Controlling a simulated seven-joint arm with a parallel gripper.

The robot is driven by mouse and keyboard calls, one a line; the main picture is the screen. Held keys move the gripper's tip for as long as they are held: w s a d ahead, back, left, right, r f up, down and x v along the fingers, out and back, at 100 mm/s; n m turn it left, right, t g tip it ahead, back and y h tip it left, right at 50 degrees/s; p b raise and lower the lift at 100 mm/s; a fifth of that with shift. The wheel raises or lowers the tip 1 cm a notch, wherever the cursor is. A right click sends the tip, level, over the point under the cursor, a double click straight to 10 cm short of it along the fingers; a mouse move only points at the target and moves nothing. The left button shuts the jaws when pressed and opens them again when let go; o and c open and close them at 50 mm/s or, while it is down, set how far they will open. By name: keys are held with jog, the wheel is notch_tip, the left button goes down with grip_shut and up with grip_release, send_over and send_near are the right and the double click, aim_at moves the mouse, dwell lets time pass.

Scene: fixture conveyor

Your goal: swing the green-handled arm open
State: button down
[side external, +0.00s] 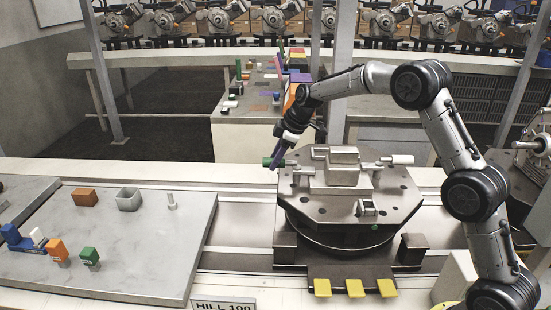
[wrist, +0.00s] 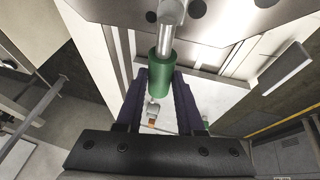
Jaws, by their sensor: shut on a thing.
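The green handle (side external: 267,162) is at the left side of the octagonal metal fixture (side external: 300,200) in the side external view. In the wrist view the green handle (wrist: 161,75) is a cylinder on the end of a metal rod (wrist: 170,22). My gripper (side external: 275,164) reaches down from above, with its purple fingers at the handle. In the wrist view my gripper (wrist: 162,80) has one finger on each side of the green handle and is shut on it. The handle extends past the fixture's left edge.
A white-handled arm (side external: 401,160) points right on the fixture. A metal block (side external: 340,170) stands at its middle. Yellow tabs (side external: 355,288) are at the front.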

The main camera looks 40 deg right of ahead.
jog(key=shift+s+n, duration=0.15)
jog(key=shift+n, duration=0.15)
jog(key=s+n, duration=0.1)
jog(key=n, duration=0.1)
jog(key=s+a+n+g+y, duration=0.1)
jog(key=n, duration=0.1)
jog(key=s+n+g+y, duration=0.1)
jog(key=n, duration=0.2)
jog(key=shift+s+a, duration=0.2)
jog(key=shift+s, duration=0.05)
jog(key=s+n+g, duration=0.1)
jog(key=n, duration=0.1)
jog(key=s+n+y, duration=0.1)
jog(key=n, duration=0.1)
jog(key=shift+s+d+n+g, duration=0.2)
jog(key=shift+n+g, duration=0.1)
jog(key=shift+g, duration=0.1)
jog(key=shift+s+d+n+g, duration=0.25)
jog(key=shift+s+n+g, duration=0.2)
jog(key=shift+n, duration=0.55)
jog(key=shift+s+d+n+g, duration=0.3)
jog(key=shift+s+n, duration=0.2)
jog(key=shift+n, duration=0.5)
jog(key=shift+s, duration=0.1)
jog(key=c, duration=0.5)
grip_release()
jog(key=shift+r, duration=0.1)
